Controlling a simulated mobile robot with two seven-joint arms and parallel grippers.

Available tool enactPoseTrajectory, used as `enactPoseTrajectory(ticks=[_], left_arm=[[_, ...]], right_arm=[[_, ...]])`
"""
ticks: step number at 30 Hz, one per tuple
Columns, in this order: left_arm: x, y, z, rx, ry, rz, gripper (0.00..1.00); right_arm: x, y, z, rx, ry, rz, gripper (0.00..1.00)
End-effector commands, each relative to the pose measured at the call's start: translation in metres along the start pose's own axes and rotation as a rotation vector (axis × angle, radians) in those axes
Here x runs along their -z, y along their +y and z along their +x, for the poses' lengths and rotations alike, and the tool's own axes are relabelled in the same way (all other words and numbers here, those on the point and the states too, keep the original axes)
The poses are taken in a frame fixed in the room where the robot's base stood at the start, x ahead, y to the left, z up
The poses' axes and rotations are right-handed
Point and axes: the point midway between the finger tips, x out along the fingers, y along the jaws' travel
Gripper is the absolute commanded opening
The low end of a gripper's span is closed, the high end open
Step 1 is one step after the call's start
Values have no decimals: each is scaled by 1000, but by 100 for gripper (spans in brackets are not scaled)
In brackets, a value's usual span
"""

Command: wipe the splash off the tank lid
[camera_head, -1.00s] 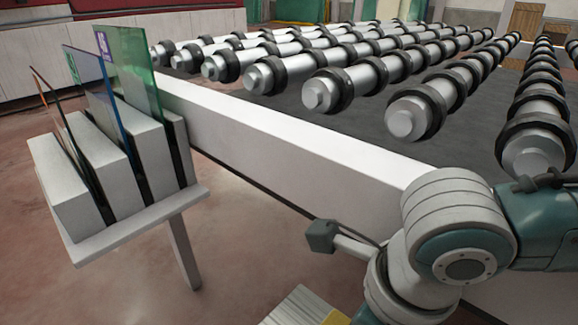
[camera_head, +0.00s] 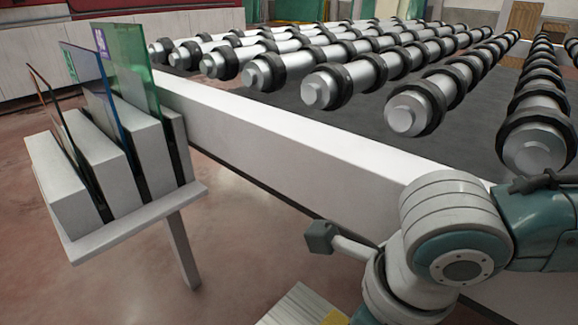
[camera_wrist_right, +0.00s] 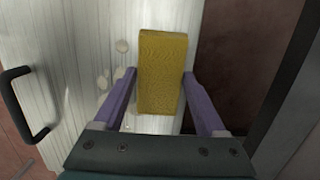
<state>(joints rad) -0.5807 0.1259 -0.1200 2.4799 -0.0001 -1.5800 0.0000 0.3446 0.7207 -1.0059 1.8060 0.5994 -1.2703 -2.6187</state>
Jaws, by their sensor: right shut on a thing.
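A yellow sponge (camera_wrist_right: 162,75) is between the purple fingers of my right gripper (camera_wrist_right: 159,74), which is shut on it. The sponge is over the pale, ribbed tank lid (camera_wrist_right: 60,50) in the right wrist view; I cannot tell if it touches. Several pale splash spots (camera_wrist_right: 122,46) show on the lid left of the sponge. A corner of the lid also shows at the bottom of the head view (camera_head: 296,308), with a bit of yellow beside it. My left gripper is not in view.
A black handle (camera_wrist_right: 15,105) is at the left in the wrist view. In the head view, a rack (camera_head: 140,228) holding glass panes stands left. A roller conveyor (camera_head: 250,132) with a white side rail runs behind my right arm. Bare floor lies between rack and arm.

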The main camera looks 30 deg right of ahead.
Motion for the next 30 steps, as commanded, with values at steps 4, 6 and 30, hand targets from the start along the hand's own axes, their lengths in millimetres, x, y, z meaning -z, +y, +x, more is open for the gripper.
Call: enactPoseTrajectory(ticks=[4,6,30], left_arm=[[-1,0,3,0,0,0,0],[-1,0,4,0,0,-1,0],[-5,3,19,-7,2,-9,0]], right_arm=[[0,0,4,0,0,0,29],[1,0,5,0,0,0,29],[9,1,30,0,12,-1,29]])
